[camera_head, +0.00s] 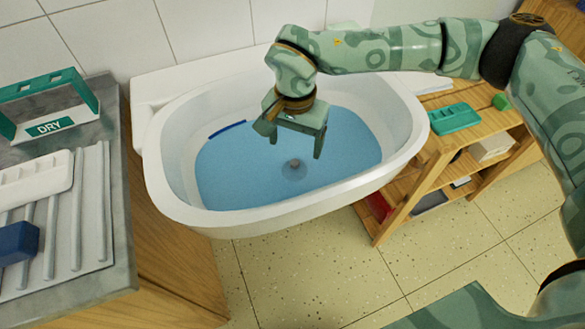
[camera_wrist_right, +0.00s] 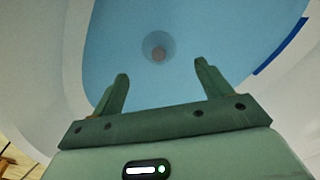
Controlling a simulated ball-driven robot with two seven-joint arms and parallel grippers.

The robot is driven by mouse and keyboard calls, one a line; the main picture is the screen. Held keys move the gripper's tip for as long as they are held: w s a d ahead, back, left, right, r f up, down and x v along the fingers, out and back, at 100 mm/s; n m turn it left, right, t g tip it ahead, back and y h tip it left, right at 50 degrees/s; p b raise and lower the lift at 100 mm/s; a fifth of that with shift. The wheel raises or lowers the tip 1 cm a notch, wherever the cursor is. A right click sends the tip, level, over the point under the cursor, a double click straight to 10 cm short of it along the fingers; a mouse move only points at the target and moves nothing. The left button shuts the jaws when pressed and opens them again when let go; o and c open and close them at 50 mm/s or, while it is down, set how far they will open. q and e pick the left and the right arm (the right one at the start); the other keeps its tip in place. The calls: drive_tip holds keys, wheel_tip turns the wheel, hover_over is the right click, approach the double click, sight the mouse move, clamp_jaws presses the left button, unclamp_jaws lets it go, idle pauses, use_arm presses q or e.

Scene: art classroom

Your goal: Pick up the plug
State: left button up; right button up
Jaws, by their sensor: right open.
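A round grey-blue shape with a small brownish centre (camera_head: 293,169) sits at the bottom of the white sink (camera_head: 170,195), under the blue water (camera_head: 345,165). It could be the plug or the drain; I cannot tell which. It also shows in the right wrist view (camera_wrist_right: 158,47), beyond and between the fingertips. My right gripper (camera_head: 296,147) is over the sink, pointing down, open and empty. Its two fingers also show in the right wrist view (camera_wrist_right: 161,72), apart from the round shape. My left gripper is out of view.
A blue strip (camera_head: 227,129) lies along the sink's inner wall. At left, a grey counter (camera_head: 118,262) holds a green DRY rack (camera_head: 50,126), a white tray (camera_head: 38,179) and a dark blue block (camera_head: 18,242). At right, a wooden shelf (camera_head: 428,182) carries a green tray (camera_head: 454,118).

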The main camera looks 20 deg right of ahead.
sight(295, 162)
wheel_tip(295, 162, down, 7)
drive_tip(key=b, duration=0.3)
drive_tip(key=shift+s+f, duration=0.15)
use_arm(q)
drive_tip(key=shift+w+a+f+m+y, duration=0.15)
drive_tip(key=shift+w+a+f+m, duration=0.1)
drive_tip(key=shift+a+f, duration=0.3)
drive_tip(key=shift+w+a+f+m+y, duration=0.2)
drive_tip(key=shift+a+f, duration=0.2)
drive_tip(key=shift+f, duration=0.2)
use_arm(e)
drive_tip(key=c, duration=1)
